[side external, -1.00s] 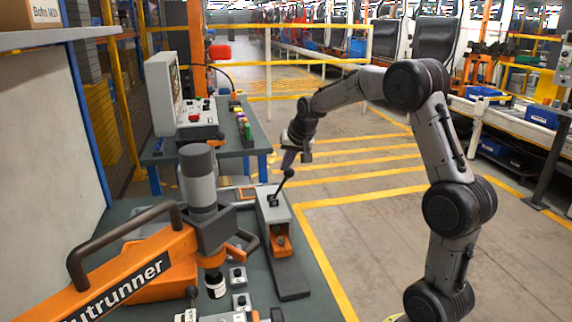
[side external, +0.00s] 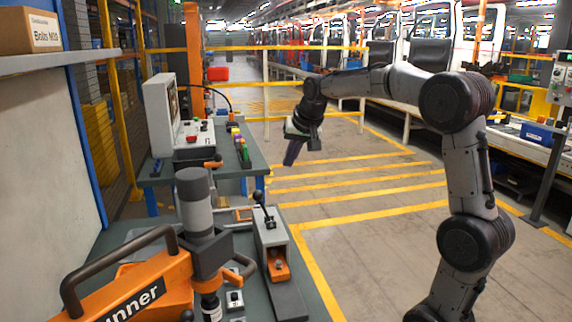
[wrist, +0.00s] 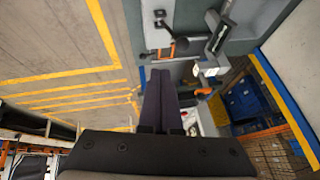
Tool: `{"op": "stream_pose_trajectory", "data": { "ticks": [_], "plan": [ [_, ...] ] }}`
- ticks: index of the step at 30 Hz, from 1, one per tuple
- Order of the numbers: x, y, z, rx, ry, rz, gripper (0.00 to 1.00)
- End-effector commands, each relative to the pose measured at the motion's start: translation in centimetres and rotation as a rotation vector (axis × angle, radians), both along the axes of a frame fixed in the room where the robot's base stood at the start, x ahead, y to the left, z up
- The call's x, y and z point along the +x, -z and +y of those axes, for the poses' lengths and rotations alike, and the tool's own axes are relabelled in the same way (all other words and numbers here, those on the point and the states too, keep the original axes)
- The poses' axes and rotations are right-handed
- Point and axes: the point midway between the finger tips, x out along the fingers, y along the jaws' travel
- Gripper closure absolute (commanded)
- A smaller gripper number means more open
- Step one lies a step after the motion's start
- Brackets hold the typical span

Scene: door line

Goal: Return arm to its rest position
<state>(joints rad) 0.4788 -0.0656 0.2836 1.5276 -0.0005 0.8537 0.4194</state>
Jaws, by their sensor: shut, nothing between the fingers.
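My gripper (side external: 293,151) hangs in the air at the middle of the side view, pointing down and a little left. It is to the right of the green bench and over the yellow-striped floor. In the wrist view its two dark fingers (wrist: 161,100) lie together, with nothing between them. It touches nothing that I can see. My arm is bent, with its upper links at the right of the side view.
A grey lever box (side external: 268,238) with a black lever stands on the green workbench (side external: 112,240). Left of it is an orange nutrunner (side external: 150,277). A control console (side external: 190,140) and coloured pieces (side external: 240,146) stand on the back bench. The striped floor (side external: 370,185) is clear.

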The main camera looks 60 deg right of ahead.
Motion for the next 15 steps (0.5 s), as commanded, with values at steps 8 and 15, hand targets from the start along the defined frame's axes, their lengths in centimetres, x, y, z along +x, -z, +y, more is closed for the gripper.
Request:
{"op": "stream_pose_trajectory", "data": {
  "ticks": [8,15],
  "plan": [
    [0.00,-0.07,0.01,0.000,0.000,-0.001,1.00],
    [0.26,-0.30,0.61,-0.003,-0.014,-0.006,1.00]
  ]
}}
